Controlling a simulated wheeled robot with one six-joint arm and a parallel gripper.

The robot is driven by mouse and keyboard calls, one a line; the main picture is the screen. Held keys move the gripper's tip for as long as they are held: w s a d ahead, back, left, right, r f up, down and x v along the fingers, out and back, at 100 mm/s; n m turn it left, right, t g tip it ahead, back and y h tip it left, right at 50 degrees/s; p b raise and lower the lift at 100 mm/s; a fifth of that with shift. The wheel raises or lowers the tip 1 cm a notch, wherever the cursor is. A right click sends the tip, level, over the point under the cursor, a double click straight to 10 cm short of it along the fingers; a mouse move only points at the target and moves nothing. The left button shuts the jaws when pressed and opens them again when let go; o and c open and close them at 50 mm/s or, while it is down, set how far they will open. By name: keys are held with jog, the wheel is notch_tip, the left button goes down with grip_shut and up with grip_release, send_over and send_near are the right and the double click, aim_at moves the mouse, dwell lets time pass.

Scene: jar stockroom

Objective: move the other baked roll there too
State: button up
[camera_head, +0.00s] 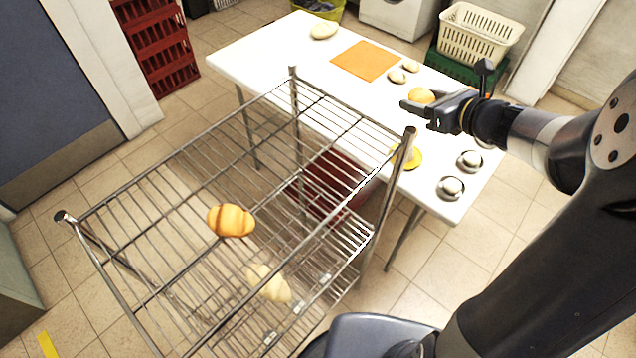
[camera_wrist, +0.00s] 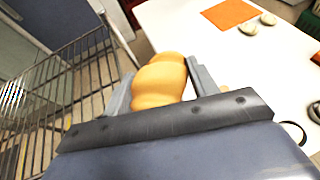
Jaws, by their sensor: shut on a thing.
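My gripper (camera_head: 432,103) is shut on a golden-brown baked roll (camera_head: 421,96), held over the right part of the white table (camera_head: 262,52). In the wrist view the held roll (camera_wrist: 160,82) sits between the two fingers. Another golden-brown baked roll (camera_head: 231,220) lies on the top shelf of the wire rack (camera_head: 200,160), left of and nearer than my gripper. A paler roll (camera_head: 268,283) shows through the wires on a lower level of the rack.
An orange mat (camera_head: 366,60), a pale roll (camera_head: 324,30) and small pale pieces (camera_head: 397,76) lie on the table. Jars or cups (camera_head: 451,187) stand at its near right end, by a yellow plate (camera_head: 414,158). The rack's top shelf is mostly free.

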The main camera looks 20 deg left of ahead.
jog(key=s+a+r+n+g+y+b, duration=0.1)
jog(key=s+a+r+n+g+y, duration=0.2)
jog(key=a, duration=0.4)
jog(key=s+a+r+n+g+b, duration=0.1)
jog(key=s+a+r+n+g, duration=0.1)
jog(key=s+a+n+g, duration=0.35)
jog(key=r+n+g+b, duration=0.2)
send_over(303, 171)
jog(key=shift+m, duration=0.45)
notch_tip(303, 171, down, 10)
jog(key=shift+f+b, duration=0.15)
jog(key=shift+b, duration=0.45)
jog(key=shift+f, duration=0.15)
jog(key=o, duration=1.1)
jog(key=shift+c, duration=0.2)
